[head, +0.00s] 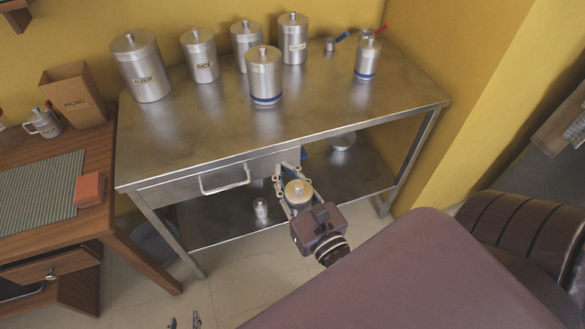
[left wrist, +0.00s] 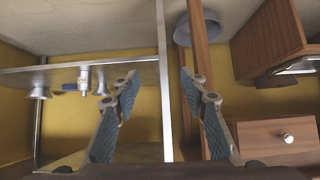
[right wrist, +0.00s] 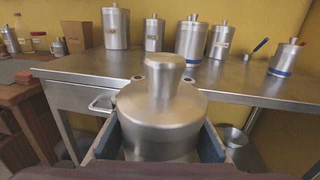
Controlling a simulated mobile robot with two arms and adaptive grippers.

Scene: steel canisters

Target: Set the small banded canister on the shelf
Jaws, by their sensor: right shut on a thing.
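My right gripper (head: 297,188) is shut on a steel canister (head: 299,192) with a round knob lid, held in front of the table's front edge. The canister also fills the middle of the right wrist view (right wrist: 160,110); its lower body is hidden, so I cannot tell whether it has a band. A small canister with a blue band (head: 366,62) stands at the tabletop's right end. A larger blue-banded canister (head: 264,75) stands near the middle. The lower shelf (head: 220,222) is under the table. My left gripper (head: 184,322) is open and empty, low at the bottom edge.
The steel table (head: 190,130) also bears flour (head: 142,72) and rice (head: 201,60) canisters and others behind. A small jar (head: 261,210) and a bowl (head: 342,141) stand on the lower shelf. A drawer handle (head: 225,179) juts out in front. A wooden desk (head: 95,205) is left.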

